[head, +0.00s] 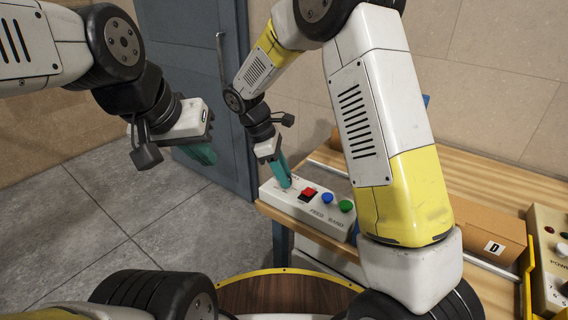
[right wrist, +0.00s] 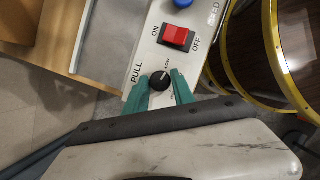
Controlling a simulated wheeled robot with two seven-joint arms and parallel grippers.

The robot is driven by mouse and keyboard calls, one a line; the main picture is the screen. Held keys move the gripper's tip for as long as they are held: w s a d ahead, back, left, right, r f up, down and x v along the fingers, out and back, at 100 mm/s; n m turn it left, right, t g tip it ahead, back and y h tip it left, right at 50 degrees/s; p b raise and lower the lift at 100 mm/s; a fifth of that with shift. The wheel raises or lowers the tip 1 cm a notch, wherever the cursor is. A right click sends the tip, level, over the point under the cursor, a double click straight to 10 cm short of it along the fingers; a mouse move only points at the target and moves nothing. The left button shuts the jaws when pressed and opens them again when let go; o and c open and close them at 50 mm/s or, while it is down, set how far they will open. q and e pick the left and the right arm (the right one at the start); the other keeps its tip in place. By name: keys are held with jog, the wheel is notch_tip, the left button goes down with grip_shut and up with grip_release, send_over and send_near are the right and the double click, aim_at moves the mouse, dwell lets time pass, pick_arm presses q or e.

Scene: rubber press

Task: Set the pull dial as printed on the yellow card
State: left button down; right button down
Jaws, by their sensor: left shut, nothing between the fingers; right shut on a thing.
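The pull dial (right wrist: 160,79) is a small round black knob on a white control box (head: 308,210), beside the printed word PULL. My right gripper (right wrist: 162,92) is shut on the dial, a green finger on each side of it. In the head view the fingers of my right gripper (head: 285,182) come down on the left end of the box and hide the dial. My left gripper (head: 203,154) is shut and empty, in the air over the grey floor. I see no yellow card in either view.
The box also carries a red ON/OFF switch (head: 309,194), a blue button (head: 327,198) and a green button (head: 346,206). It stands at the edge of a wooden bench (head: 450,152). A brown box (head: 466,226) labelled D and another control panel (head: 548,262) lie to the right.

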jog(key=m, duration=0.2)
jog(key=m+g, duration=0.1)
jog(key=m, duration=0.1)
jog(key=shift+w+m+g+y, duration=0.2)
jog(key=shift+m+g+y, duration=0.1)
jog(key=shift+y, duration=0.1)
jog(key=m+g+y, duration=0.1)
jog(key=m, duration=0.3)
jog(key=shift+d, duration=0.1)
jog(key=shift+m, duration=0.3)
jog(key=c, duration=1.1)
grip_release()
jog(key=v, duration=0.7)
jog(key=shift+w+r, duration=0.3)
